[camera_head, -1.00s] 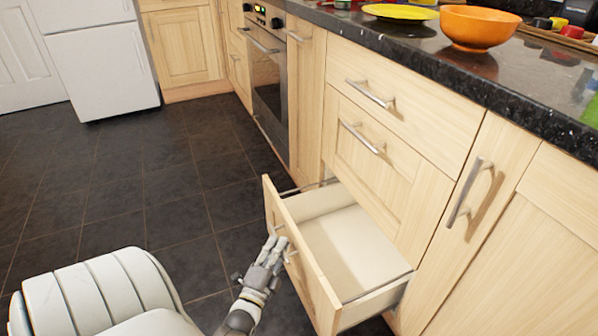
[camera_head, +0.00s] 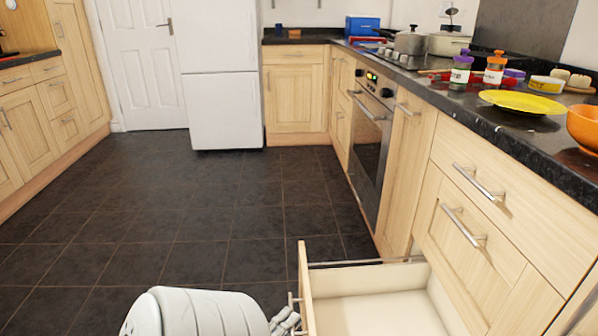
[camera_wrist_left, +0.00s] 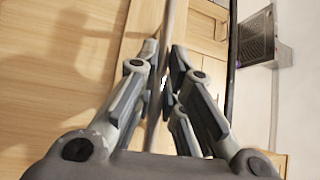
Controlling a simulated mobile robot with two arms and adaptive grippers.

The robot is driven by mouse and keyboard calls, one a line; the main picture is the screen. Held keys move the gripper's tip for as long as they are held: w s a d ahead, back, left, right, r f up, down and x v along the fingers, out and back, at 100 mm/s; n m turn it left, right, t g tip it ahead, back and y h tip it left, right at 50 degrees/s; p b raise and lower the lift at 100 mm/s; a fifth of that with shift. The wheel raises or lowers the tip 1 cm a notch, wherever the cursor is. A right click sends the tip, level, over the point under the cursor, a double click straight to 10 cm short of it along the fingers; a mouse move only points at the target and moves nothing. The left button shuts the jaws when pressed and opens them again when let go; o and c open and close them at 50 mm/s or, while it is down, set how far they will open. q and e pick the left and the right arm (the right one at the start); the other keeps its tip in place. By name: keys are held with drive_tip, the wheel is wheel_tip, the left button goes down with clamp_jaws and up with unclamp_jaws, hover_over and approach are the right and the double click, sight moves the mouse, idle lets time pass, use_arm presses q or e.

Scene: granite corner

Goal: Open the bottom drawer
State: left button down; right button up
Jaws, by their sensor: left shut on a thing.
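The bottom drawer (camera_head: 375,312) is pulled out of the light wood cabinet, and its pale interior looks empty. Its lower part is cut off by the bottom edge of the head view. My left gripper (camera_head: 287,319) is at the outer side of the drawer front (camera_head: 304,285), by its metal handle (camera_head: 291,299). In the left wrist view, the fingers of my left gripper (camera_wrist_left: 163,88) are shut around the thin handle bar (camera_wrist_left: 170,45), which runs up between them. My right gripper is in neither view.
Two closed drawers with bar handles (camera_head: 478,182) (camera_head: 462,226) sit above the open one. An oven (camera_head: 370,130) stands farther along. The dark counter holds a yellow plate (camera_head: 522,102) and an orange bowl (camera_head: 584,127). The tiled floor (camera_head: 190,220) to the left is clear.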

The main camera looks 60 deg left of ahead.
use_arm(q)
drive_tip(key=shift+s, duration=0.1)
drive_tip(key=c, duration=1.5)
unclamp_jaws()
drive_tip(key=v, duration=1.2)
